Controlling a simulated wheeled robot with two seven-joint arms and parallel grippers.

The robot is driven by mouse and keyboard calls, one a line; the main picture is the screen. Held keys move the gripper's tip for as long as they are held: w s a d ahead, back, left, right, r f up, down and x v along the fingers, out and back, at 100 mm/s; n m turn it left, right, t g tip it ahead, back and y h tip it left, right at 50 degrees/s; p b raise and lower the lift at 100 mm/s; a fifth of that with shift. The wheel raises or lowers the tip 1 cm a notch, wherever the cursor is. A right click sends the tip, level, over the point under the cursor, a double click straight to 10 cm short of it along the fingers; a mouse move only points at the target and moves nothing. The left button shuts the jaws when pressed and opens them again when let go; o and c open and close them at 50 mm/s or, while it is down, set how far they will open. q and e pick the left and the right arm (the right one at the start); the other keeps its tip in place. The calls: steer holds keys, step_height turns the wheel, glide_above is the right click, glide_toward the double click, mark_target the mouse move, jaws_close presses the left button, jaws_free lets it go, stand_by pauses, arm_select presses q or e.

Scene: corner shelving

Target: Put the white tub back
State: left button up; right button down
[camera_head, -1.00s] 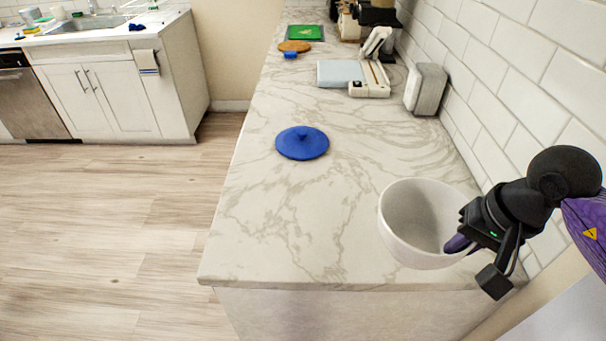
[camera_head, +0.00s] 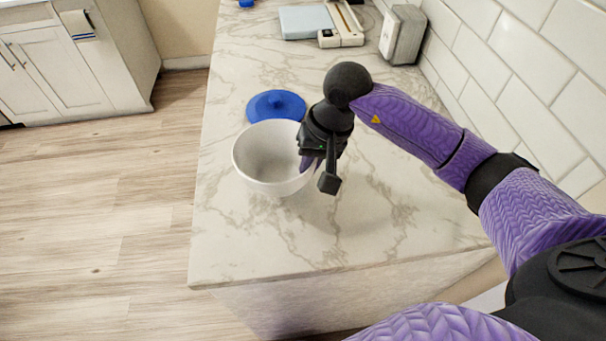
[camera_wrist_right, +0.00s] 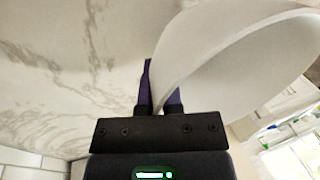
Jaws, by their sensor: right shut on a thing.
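The white tub (camera_head: 262,165) is an empty, round, bowl-like vessel, open side up, over the near part of the marble counter. My right gripper (camera_head: 307,162) comes in from the right and is shut on the tub's right rim. In the right wrist view, the purple fingers (camera_wrist_right: 161,92) stand on either side of the thin wall of the tub (camera_wrist_right: 225,75). The tub looks held above the counter, but the gap under it is hard to judge. My left gripper is not in view.
A blue lid (camera_head: 276,104) lies on the marble counter (camera_head: 225,245) just behind the tub. A grey-white box (camera_head: 403,34) stands by the tiled wall (camera_head: 480,70), near a white device (camera_head: 341,37). The counter's left and front edges are close; its near part is clear.

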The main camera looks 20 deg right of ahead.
step_height(320, 180, down, 3)
steer(key=shift+f, duration=0.3)
steer(key=shift+f+b, duration=0.2)
steer(key=shift+b, duration=0.2)
steer(key=c, duration=0.8)
jaws_free()
steer(key=shift+r, duration=0.1)
steer(key=shift+r+p, duration=0.3)
steer(key=shift+r, duration=0.1)
steer(key=p+v, duration=0.1)
steer(key=v, duration=1)
steer(key=shift+r, duration=0.25)
